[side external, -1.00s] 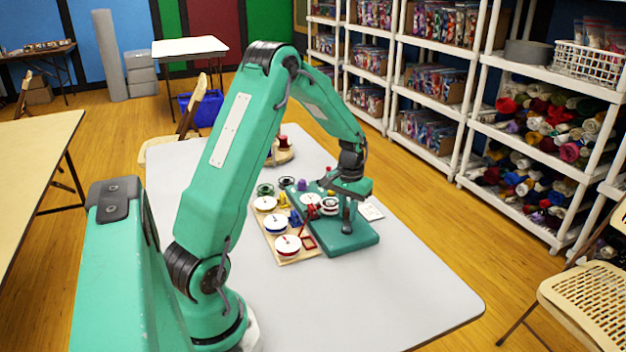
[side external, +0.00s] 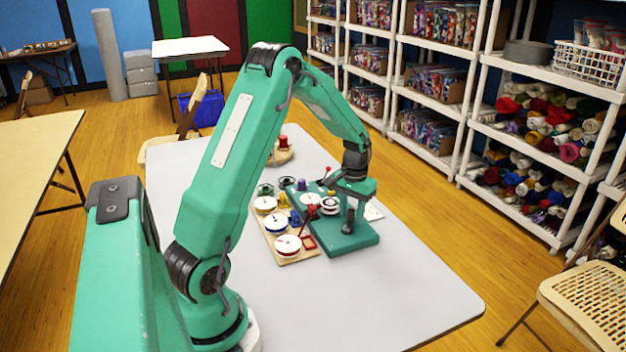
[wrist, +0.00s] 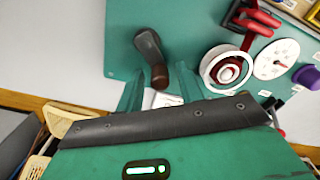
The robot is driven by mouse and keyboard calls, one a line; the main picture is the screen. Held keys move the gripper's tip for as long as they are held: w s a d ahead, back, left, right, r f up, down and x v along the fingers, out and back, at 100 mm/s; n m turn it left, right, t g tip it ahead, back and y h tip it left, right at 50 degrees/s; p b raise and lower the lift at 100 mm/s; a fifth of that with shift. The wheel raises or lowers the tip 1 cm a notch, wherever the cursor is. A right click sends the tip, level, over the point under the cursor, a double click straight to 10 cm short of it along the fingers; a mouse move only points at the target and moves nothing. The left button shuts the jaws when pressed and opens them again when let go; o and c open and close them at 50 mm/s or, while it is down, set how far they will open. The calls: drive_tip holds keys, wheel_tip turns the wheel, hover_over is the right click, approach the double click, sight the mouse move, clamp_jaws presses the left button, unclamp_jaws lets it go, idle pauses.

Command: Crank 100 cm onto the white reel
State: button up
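The green winder (side external: 352,240) stands on the grey table, and its base fills much of the wrist view (wrist: 200,25). Its dark crank handle with a brown knob (wrist: 155,55) stands up from the base and also shows in the side view (side external: 348,218). A white reel (wrist: 211,67) with a dark red ring sits on the winder, beside a white dial (wrist: 284,48). My gripper (wrist: 158,88) has its two green fingers apart, one on each side of the knob's end, with a visible gap at each side. The gripper's body hides part of the winder in the side view.
A wooden board (side external: 299,258) with several white reels with coloured rims lies left of the winder. A round wooden holder with a red spool (side external: 283,143) stands farther back. A small white card (side external: 374,212) lies right of the winder. The table's front (side external: 370,300) is clear.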

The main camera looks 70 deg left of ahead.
drive_tip(key=shift+r, duration=0.15)
drive_tip(key=shift+r, duration=3.6)
drive_tip(key=shift+s+d+r, duration=0.1)
drive_tip(key=shift+d+r, duration=0.35)
drive_tip(key=s+d+r+m+t, duration=0.2)
drive_tip(key=s+d+r, duration=0.35)
drive_tip(key=d, duration=0.25)
drive_tip(key=s+d+r+m+t, duration=0.2)
drive_tip(key=s+d+r, duration=0.3)
drive_tip(key=d+r, duration=0.25)
drive_tip(key=s+d+f+m+t, duration=0.1)
drive_tip(key=s+d+m, duration=0.1)
drive_tip(key=s+d, duration=0.3)
drive_tip(key=shift+s+d+t, duration=0.3)
drive_tip(key=shift+s, duration=1.15)
